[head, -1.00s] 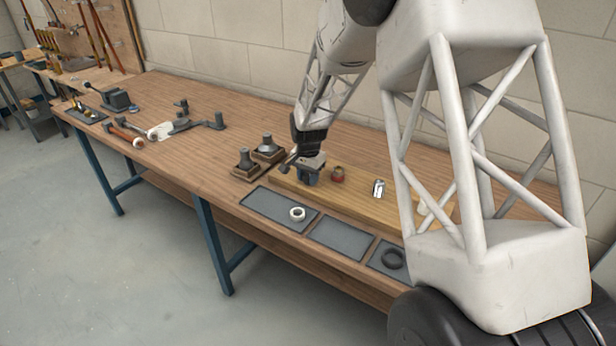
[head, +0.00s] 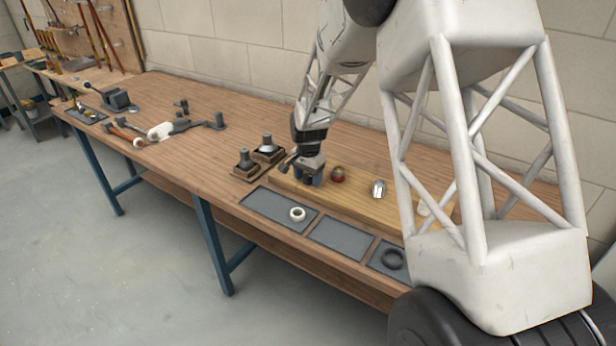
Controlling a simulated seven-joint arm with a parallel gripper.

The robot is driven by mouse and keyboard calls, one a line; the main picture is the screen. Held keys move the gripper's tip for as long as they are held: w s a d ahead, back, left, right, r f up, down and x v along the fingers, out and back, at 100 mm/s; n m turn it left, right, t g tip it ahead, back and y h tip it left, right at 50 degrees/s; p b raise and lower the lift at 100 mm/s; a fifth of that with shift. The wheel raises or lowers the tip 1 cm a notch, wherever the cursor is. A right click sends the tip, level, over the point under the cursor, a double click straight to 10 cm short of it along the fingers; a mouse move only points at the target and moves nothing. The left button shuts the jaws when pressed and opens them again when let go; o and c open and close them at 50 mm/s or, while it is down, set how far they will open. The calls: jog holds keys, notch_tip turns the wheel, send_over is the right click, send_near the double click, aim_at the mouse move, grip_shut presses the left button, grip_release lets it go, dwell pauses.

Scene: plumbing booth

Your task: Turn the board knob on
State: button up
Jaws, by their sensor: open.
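The board (head: 350,197) is a long, light wooden plank on the bench. A small round red fitting (head: 338,174) stands on it, and a small silver fitting (head: 378,188) stands further right. I cannot tell from this view which fitting is the knob or how it is set. My gripper (head: 310,179) is open and points down over the board's left end, left of the red fitting. Its fingers are low, close to the board. What lies between or behind them is hidden, and I cannot tell whether they touch anything.
Two wooden blocks with grey fittings (head: 243,163) stand left of the board. Tools lie far left; the bench between is clear.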

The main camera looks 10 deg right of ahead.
aim_at(308, 176)
jog(key=shift+r, duration=0.1)
jog(key=shift+r, duration=3.8)
jog(key=shift+s+r, duration=0.1)
jog(key=shift+s+r, duration=0.2)
jog(key=s+r+n+t, duration=0.1)
jog(key=s+r+n, duration=0.1)
jog(key=s+r, duration=0.7)
jog(key=s+r+n, duration=0.2)
jog(key=s+r, duration=0.2)
jog(key=s, duration=0.9)
jog(key=s+r+n+t, duration=0.1)
jog(key=s+n, duration=0.4)
jog(key=s, duration=1.7)
jog(key=shift+s+d+t, duration=0.15)
jog(key=shift+d+t, duration=0.05)
jog(key=shift+t, duration=0.1)
